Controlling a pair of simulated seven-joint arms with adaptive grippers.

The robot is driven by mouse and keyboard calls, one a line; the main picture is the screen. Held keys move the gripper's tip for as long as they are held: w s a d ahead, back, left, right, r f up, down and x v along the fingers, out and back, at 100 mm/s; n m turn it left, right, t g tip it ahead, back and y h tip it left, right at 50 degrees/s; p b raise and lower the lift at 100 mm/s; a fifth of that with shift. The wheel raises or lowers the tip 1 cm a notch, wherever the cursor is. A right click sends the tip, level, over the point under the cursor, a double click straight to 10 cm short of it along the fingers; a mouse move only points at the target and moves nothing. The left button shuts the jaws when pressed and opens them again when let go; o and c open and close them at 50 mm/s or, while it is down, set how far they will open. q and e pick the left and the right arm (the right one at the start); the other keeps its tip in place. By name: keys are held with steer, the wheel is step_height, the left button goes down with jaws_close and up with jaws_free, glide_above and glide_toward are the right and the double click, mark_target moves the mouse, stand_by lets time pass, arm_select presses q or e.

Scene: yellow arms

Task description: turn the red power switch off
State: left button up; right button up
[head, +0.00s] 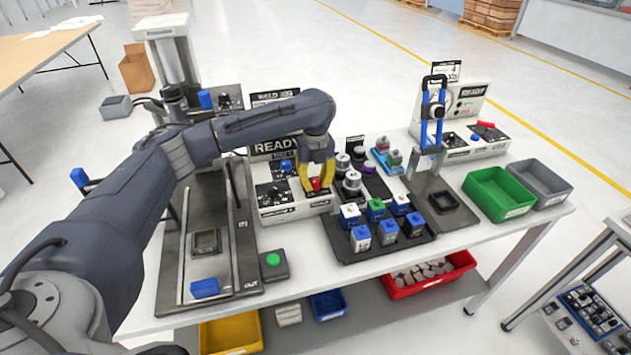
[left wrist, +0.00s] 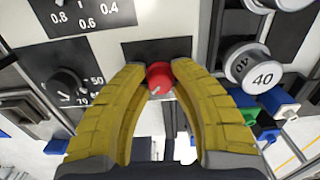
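The red power switch (head: 316,184) is a round red knob on the front of the light-coloured control box marked READY (head: 302,204), left of the table's middle. My left gripper (head: 317,183) reaches down to it with its yellow fingers. In the left wrist view the red switch (left wrist: 159,76) sits between the two fingertips (left wrist: 160,70). A tip lies against each side of the knob, so the gripper looks shut on it. A light mark shows on the knob's face; its exact setting is hard to read. My right gripper is not in view.
A black tray with blue, white and green blocks (head: 385,245) stands right of the box, near several round weights (head: 352,184). A green button (head: 272,261) is in front. Another panel with a red lever (head: 486,125) and green bin (head: 497,192) are at right.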

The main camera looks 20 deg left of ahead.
arm_select(q)
jaws_close()
steer(key=shift+n, duration=0.4)
steer(key=n, duration=0.7)
steer(key=shift+n, duration=0.3)
steer(key=n, duration=0.4)
steer(key=shift+n, duration=0.3)
steer(key=n, duration=0.4)
steer(key=shift+n, duration=0.4)
